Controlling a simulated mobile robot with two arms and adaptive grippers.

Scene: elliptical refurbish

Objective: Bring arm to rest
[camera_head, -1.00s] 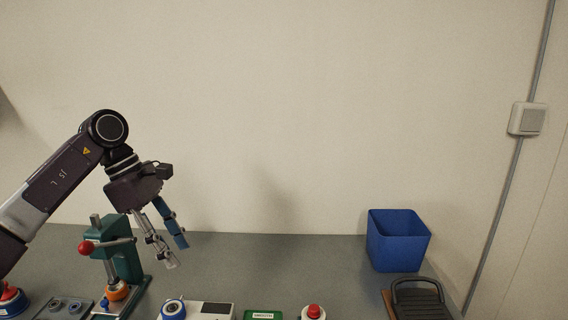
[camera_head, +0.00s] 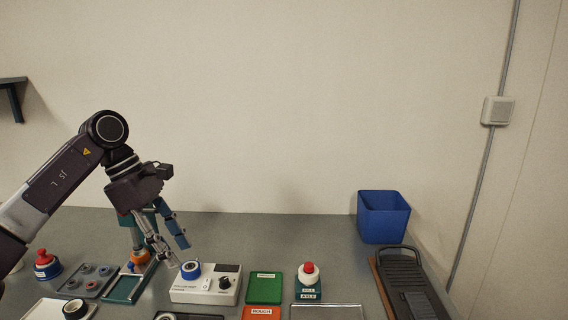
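My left gripper (camera_head: 178,251) hangs from the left arm, which comes in from the left over the table. Its fingers point down and stand apart, with nothing seen between them. It is in front of a teal press (camera_head: 136,230), which it partly hides, and just above and left of a white tester box (camera_head: 205,284) with a blue ring (camera_head: 190,270) on it. I cannot tell whether the fingertips touch anything. My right gripper is not in view.
A blue bin (camera_head: 383,217) stands at the back right. A dark ribbed device (camera_head: 405,285) lies in front of it. Green (camera_head: 265,288) and orange (camera_head: 262,313) labelled pads and a red-button unit (camera_head: 308,282) are at the middle front. A parts tray (camera_head: 88,280) is at left. The back middle is clear.

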